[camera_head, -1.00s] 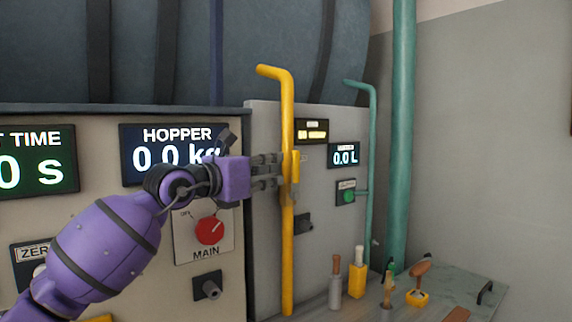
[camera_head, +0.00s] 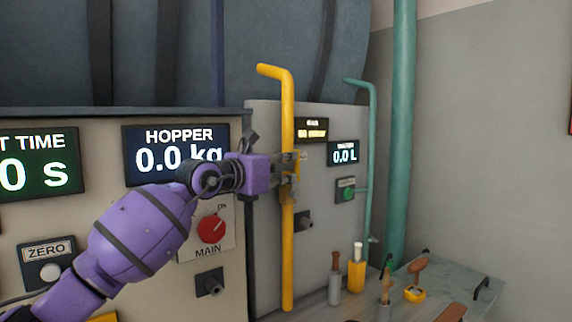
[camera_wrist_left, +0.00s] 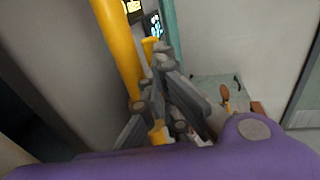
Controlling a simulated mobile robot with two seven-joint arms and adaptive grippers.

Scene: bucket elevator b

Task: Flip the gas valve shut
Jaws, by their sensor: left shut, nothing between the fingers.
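The yellow gas pipe (camera_head: 288,110) runs upright along the grey panel, and it also shows in the left wrist view (camera_wrist_left: 118,50). The gas valve (camera_head: 294,190) is on this pipe and is mostly covered by my left gripper (camera_head: 284,172). In the left wrist view, yellow valve handle parts (camera_wrist_left: 150,45) show beyond the fingers. My left gripper (camera_wrist_left: 168,95) is shut and empty, its fingers close against the pipe at the valve. I cannot tell whether they touch the handle. The handle's exact angle is hidden. My right gripper is out of view.
A small lit display (camera_head: 312,129) sits right of the pipe, with a litre display (camera_head: 344,153) beside it. A red MAIN knob (camera_head: 212,228) is below my left wrist. A green pipe (camera_head: 369,150) and a bench (camera_head: 470,275) with several tools are to the right.

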